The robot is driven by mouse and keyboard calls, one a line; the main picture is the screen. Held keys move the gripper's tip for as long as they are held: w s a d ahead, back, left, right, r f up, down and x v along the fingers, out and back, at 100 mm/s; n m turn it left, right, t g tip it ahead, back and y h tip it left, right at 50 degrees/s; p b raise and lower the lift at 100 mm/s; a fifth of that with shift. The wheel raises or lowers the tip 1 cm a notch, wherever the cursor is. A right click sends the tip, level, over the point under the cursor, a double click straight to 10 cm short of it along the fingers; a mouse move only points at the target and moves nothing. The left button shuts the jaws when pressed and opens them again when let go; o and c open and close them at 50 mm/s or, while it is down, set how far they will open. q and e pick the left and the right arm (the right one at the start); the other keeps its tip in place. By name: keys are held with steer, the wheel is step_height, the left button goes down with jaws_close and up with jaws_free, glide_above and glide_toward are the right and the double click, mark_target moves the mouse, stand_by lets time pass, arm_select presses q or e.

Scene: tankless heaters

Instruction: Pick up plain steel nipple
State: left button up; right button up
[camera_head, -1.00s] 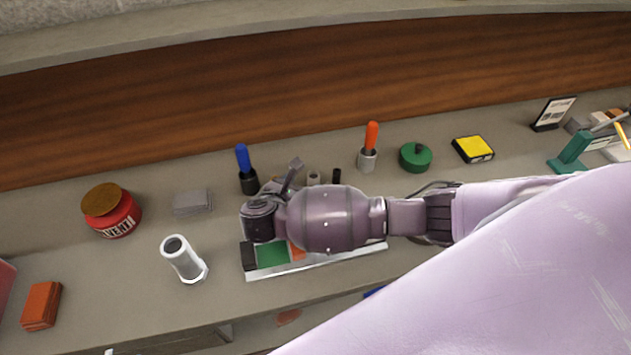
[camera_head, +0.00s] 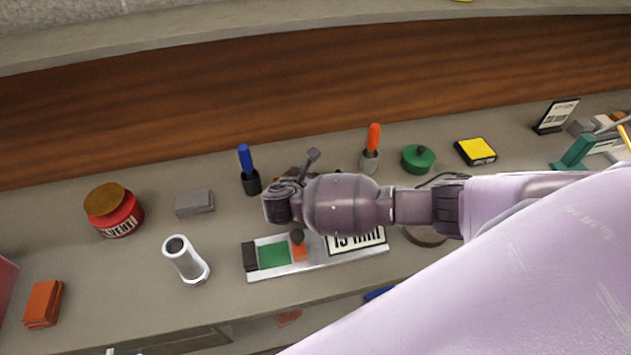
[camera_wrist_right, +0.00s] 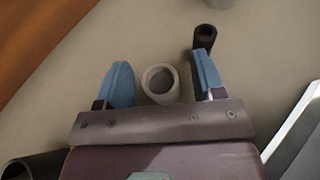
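A short light-grey hollow nipple (camera_wrist_right: 160,84), seen end-on, stands on the counter in the right wrist view. The right gripper is open. A narrower black nipple (camera_wrist_right: 204,38) stands just beyond the right fingertip. In the head view my right arm hides both nipples and the fingertips. My left gripper is not in view.
A tray (camera_head: 318,265) with coloured patches and a sign lies in front of my right arm. A pale tube with a hex base (camera_head: 187,262), a red solvent jar (camera_head: 117,215) and a grey block (camera_head: 194,203) stand left. A blue-handled tool (camera_head: 247,170) stands behind.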

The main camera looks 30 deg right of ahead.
steer(key=c, duration=0.9)
steer(key=shift+r, duration=0.1)
